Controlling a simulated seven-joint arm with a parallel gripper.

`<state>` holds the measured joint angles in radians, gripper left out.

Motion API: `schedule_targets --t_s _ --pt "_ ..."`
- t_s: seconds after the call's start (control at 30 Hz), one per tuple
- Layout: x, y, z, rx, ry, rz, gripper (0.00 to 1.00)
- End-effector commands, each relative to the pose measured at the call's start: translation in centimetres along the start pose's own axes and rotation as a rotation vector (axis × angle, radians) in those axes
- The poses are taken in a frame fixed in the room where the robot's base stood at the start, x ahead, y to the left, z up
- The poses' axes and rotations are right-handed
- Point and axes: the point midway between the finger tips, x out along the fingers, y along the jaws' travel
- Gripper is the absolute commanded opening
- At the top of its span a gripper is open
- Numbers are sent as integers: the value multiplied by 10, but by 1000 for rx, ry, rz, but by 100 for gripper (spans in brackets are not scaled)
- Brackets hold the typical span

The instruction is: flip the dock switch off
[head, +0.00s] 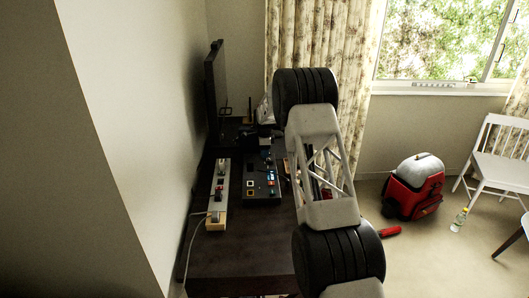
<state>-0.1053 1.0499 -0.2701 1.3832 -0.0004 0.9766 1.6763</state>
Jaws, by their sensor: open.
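A dark box with several small buttons, lights and lit switches (262,184) lies on the dark desk, left of my arm. It looks like the dock, but its labels are too small to read. I cannot tell which control is the dock switch or how it is set. My arm crosses the middle of the view and covers the desk's right side. I cannot make out my gripper; it seems hidden behind my arm.
A pale power strip (218,190) with a cable lies along the dark desk's (235,262) left side, near the wall. A monitor (215,90) stands behind. On the floor at right are a red backpack (413,188), a bottle (459,220) and a white chair (497,160).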

Motion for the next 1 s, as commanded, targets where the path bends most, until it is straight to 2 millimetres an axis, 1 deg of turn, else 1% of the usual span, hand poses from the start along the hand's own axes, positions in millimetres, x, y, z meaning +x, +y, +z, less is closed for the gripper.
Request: schedule_targets --t_s 0.17,0.27,0.4,0.47,0.5,0.77,1.0 --pt "0 0 0 0 0 0 47" --pt "0 0 0 0 0 0 33" --pt "0 0 0 0 0 1 12" --pt "0 0 0 0 0 1 2" --pt "0 0 0 0 0 1 0" --pt "1 1 -2 1 -34 4 0" --pt "0 1 -4 2 -145 6 0"
